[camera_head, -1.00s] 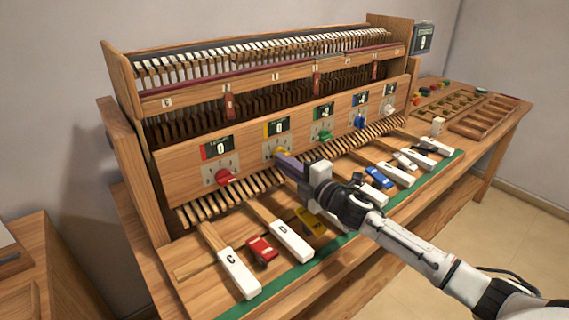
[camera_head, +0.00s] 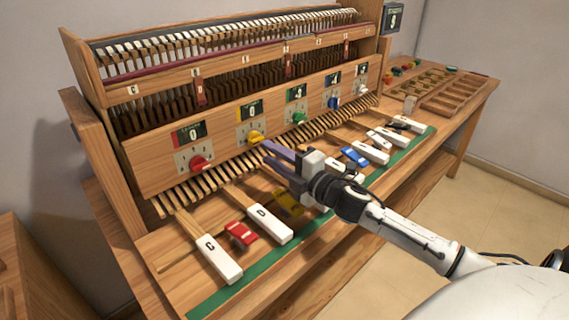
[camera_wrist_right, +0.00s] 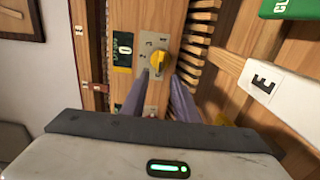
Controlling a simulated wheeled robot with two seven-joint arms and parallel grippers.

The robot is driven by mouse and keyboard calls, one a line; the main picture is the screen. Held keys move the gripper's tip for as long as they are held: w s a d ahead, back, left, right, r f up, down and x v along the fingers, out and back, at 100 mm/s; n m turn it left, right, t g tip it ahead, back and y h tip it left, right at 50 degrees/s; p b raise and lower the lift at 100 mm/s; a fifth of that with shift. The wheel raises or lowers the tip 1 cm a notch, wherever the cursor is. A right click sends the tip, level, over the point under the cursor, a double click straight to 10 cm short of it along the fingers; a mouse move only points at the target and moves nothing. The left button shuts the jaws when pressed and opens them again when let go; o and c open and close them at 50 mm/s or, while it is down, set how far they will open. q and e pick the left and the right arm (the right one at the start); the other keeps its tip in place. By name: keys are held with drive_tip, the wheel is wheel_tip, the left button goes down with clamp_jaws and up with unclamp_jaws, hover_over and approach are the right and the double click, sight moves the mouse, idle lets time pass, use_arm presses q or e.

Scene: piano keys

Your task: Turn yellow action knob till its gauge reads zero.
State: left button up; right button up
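The yellow knob (camera_head: 255,137) sits on a grey plate on the wooden front panel, second from the left. Its gauge (camera_head: 249,112) above it appears to read 0. My right gripper (camera_head: 263,146) reaches in from the lower right, with its purple fingertips close to the knob. In the right wrist view the yellow knob (camera_wrist_right: 160,62) lies just beyond the gap between the fingers (camera_wrist_right: 160,78), which are apart with nothing held. The gauge (camera_wrist_right: 124,50) shows a 0 there too. Whether a finger touches the knob cannot be told. My left gripper is not in view.
A red knob (camera_head: 200,163) is to the left, a green knob (camera_head: 299,118) and a blue knob (camera_head: 334,103) to the right. Wooden key sticks (camera_head: 195,192) run below the panel. White lettered keys, such as D (camera_head: 262,214), lie under and around my right arm.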

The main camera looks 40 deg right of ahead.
drive_tip(key=shift+s+d, duration=0.2)
drive_tip(key=shift+s, duration=2.3)
